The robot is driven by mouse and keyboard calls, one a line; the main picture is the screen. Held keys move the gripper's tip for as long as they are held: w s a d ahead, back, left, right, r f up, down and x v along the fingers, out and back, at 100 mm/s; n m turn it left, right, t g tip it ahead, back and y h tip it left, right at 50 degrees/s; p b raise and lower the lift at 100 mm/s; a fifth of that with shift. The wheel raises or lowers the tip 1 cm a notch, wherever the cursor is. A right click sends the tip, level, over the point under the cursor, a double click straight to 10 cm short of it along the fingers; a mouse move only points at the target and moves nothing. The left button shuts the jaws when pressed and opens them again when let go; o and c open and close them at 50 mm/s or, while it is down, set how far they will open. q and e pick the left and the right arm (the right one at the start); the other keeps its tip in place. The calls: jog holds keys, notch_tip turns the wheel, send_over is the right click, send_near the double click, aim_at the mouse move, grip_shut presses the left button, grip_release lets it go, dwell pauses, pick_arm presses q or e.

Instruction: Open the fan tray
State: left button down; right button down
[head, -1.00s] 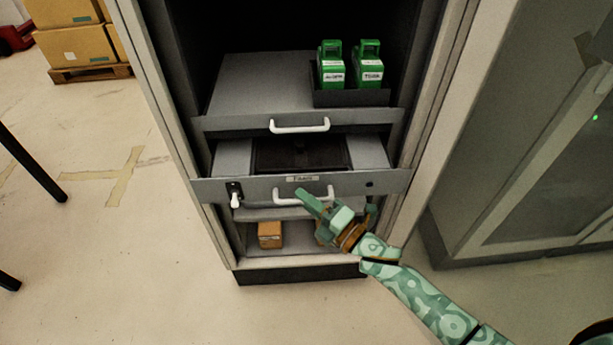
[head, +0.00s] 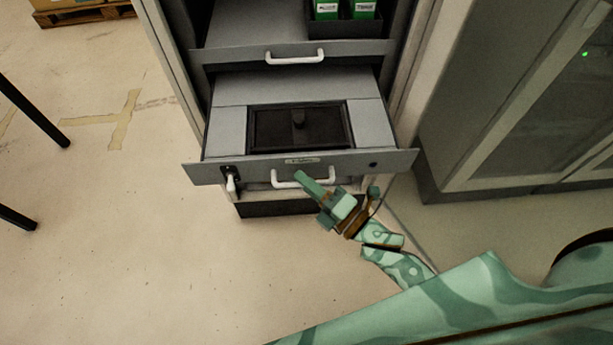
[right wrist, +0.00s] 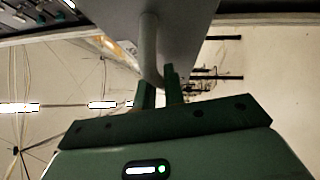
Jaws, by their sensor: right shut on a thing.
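The fan tray (head: 228,118) is a grey drawer in the lower part of the cabinet, standing well out of it. A black lidded box (head: 330,134) is set in its top. Its front panel (head: 350,165) has a small label, a white latch lever (head: 231,182) at the left and a white bar handle (head: 287,181). My right gripper (head: 304,179) is shut on the bar handle at its right part. In the right wrist view the fingers (right wrist: 160,88) close around the handle bar (right wrist: 148,45). My left gripper is not in view.
A second cabinet (head: 500,110) stands at the right. Open floor (head: 120,250) lies in front and to the left. A dark table leg (head: 35,110) shows at the left.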

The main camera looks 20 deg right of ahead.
jog(key=c, duration=1.5)
grip_release()
jog(key=p+v, duration=0.1)
jog(key=v, duration=1.5)
jog(key=shift+s+d, duration=0.1)
jog(key=shift+s, duration=0.1)
